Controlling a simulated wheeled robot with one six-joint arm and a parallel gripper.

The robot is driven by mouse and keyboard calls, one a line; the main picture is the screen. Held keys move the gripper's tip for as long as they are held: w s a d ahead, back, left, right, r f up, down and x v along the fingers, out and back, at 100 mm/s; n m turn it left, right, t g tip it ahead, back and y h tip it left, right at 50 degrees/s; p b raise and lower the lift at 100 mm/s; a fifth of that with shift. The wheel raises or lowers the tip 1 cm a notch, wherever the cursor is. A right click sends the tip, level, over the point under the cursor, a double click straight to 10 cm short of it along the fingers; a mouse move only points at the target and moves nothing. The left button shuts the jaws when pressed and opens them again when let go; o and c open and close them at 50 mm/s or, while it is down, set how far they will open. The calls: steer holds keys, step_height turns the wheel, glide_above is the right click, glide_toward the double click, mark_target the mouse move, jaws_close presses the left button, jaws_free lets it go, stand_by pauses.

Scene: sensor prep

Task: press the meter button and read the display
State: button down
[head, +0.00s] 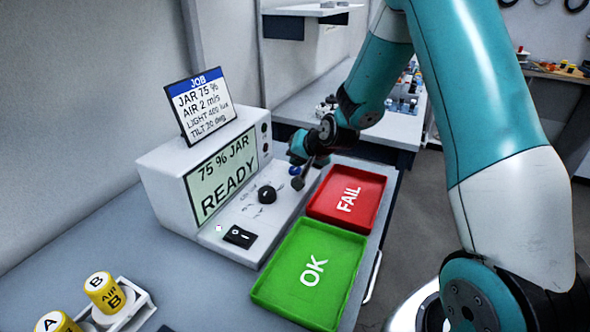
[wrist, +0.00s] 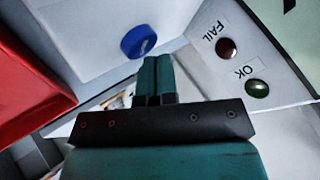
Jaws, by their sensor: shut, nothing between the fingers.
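The meter (head: 168,165) is a white box on the bench. Its display (head: 222,177) reads "75 % JAR READY". A round blue button (head: 294,170) sits at the right end of its sloped front panel. In the wrist view the blue button (wrist: 139,41) lies just beyond the fingertips, slightly left of them. My gripper (head: 299,182) is shut and empty, close to the button; the fingers also show in the wrist view (wrist: 155,62). I cannot tell whether they touch the button.
A job card (head: 201,107) stands on the meter. A black knob (head: 267,194) and rocker switch (head: 239,236) are on its panel. Red FAIL (head: 327,203) and green OK (head: 285,275) trays lie in front. Dim FAIL (wrist: 227,47) and OK (wrist: 257,89) lamps show. A yellow B cylinder (head: 104,290) stands front left.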

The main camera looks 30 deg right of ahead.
mark_target(297, 168)
steer(key=shift+f+b, duration=0.35)
steer(key=shift+f, duration=0.1)
steer(key=shift+r, duration=0.1)
stand_by(0.5)
steer(key=shift+r+p, duration=0.65)
steer(key=shift+r, duration=0.15)
step_height(297, 168, up, 5)
steer(key=p, duration=0.4)
steer(key=shift+r, duration=0.1)
stand_by(0.5)
